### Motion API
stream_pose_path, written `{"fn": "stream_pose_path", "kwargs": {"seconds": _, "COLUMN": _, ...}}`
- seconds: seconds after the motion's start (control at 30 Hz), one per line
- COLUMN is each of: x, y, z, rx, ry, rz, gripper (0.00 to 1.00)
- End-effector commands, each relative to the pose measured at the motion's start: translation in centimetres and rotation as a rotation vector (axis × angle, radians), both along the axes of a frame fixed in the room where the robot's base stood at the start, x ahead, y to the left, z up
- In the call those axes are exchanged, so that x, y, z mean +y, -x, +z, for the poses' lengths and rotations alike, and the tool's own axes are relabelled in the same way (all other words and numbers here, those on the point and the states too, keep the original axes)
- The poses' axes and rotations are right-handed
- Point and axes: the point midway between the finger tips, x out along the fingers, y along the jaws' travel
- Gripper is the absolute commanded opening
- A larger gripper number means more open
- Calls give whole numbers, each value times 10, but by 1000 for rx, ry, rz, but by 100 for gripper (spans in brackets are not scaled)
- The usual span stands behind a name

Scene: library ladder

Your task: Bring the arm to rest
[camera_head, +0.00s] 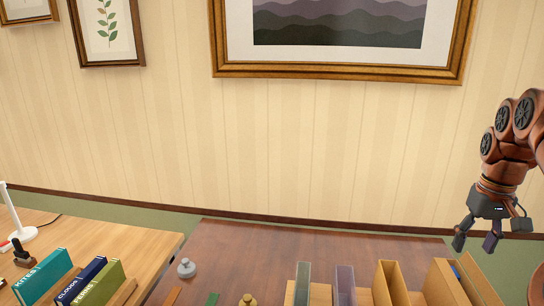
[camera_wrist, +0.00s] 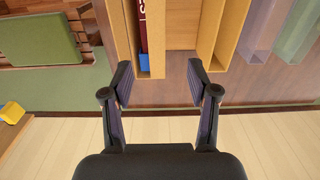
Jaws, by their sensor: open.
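My gripper (camera_head: 474,242) hangs from my reddish-brown arm at the right of the head view, above the right end of the dark wooden table (camera_head: 270,258). It points downward. In the wrist view my gripper (camera_wrist: 160,85) shows its two fingers spread apart with nothing between them. Beyond the fingertips are yellow-tan upright holders (camera_wrist: 213,40), one with a red and a blue item (camera_wrist: 151,58) inside. The fingers look apart from these holders.
The dark table carries holders (camera_head: 391,284), translucent uprights (camera_head: 345,283), a grey weight (camera_head: 186,268) and a brass weight (camera_head: 248,300). A lighter table (camera_head: 110,241) at left holds books (camera_head: 42,275) and a white lamp (camera_head: 20,235). Framed pictures (camera_head: 340,72) hang on the wall.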

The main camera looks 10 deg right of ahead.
Motion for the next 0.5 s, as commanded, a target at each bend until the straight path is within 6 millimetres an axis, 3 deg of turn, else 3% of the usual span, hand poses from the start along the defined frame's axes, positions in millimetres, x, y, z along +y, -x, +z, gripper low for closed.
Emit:
{"fn": "stream_pose_path", "kwargs": {"seconds": 0.17, "x": 54, "y": -9, "z": 5, "rx": -11, "ry": 8, "rz": 109, "gripper": 59}}
{"fn": "stream_pose_path", "kwargs": {"seconds": 0.27, "x": 96, "y": -9, "z": 3, "rx": -11, "ry": 12, "rz": 186, "gripper": 59}}
{"fn": "stream_pose_path", "kwargs": {"seconds": 0.5, "x": 188, "y": 17, "z": -12, "rx": 10, "ry": 15, "rz": 320, "gripper": 59}}
